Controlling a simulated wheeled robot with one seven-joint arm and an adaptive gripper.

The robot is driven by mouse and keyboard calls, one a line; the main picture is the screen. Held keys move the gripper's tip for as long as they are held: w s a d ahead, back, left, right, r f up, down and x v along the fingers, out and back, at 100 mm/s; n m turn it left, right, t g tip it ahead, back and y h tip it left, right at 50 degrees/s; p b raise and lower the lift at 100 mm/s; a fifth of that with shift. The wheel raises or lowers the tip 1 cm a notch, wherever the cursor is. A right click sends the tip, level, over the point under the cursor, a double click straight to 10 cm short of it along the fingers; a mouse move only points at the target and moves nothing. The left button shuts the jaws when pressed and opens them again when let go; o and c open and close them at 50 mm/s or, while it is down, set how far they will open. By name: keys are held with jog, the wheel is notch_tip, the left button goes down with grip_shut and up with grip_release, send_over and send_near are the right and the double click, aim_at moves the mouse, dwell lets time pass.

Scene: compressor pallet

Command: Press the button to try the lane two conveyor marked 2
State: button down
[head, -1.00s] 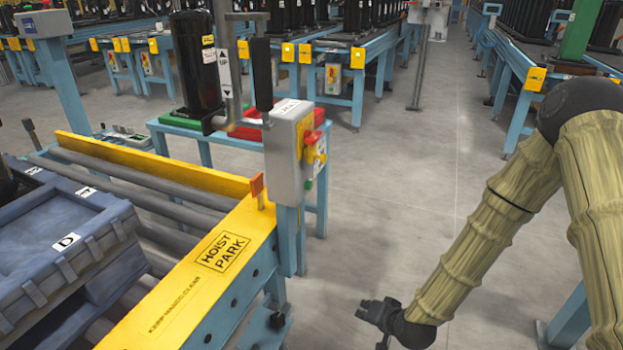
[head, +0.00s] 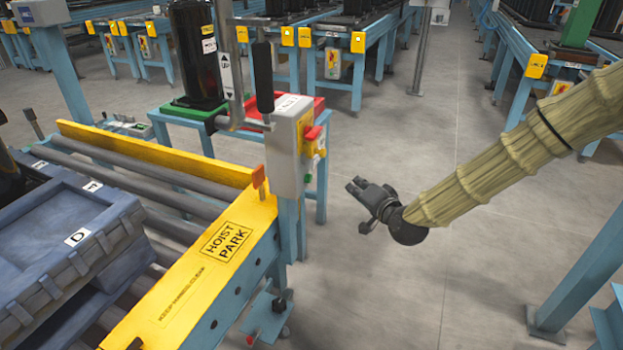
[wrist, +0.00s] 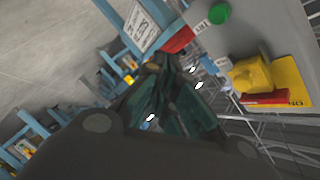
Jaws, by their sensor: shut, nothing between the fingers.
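A grey control box (head: 283,155) stands on a blue post beside the yellow roller-conveyor end. Its side facing my gripper carries a red and yellow switch (head: 311,138). In the wrist view, the box face (wrist: 277,30) shows a green button (wrist: 219,13) near the top edge and a yellow switch (wrist: 250,74) with a red part on a yellow plate. I cannot read a mark 2 on it. My gripper (head: 355,187) is shut and empty, in free air to the right of the box and apart from it. Its dark fingers (wrist: 170,68) fill the wrist view's middle.
A black cylinder (head: 198,55) stands on a green base behind the box. A blue post (head: 580,270) is at right. The floor between is clear.

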aim_at(309, 179)
jog(key=shift+a, duration=0.15)
jog(key=w+a, duration=0.2)
jog(key=a, duration=0.6)
jog(key=shift+w+b, duration=0.3)
jog(key=shift+a, duration=0.25)
dwell(1.3)
jog(key=shift+w+a, duration=0.15)
jog(key=shift+a, duration=0.05)
jog(key=shift+w+a, duration=0.15)
jog(key=shift+a, duration=0.35)
dwell(1.1)
dwell(0.3)
jog(key=shift+s+d+p, duration=0.3)
jog(key=shift+d, duration=0.6)
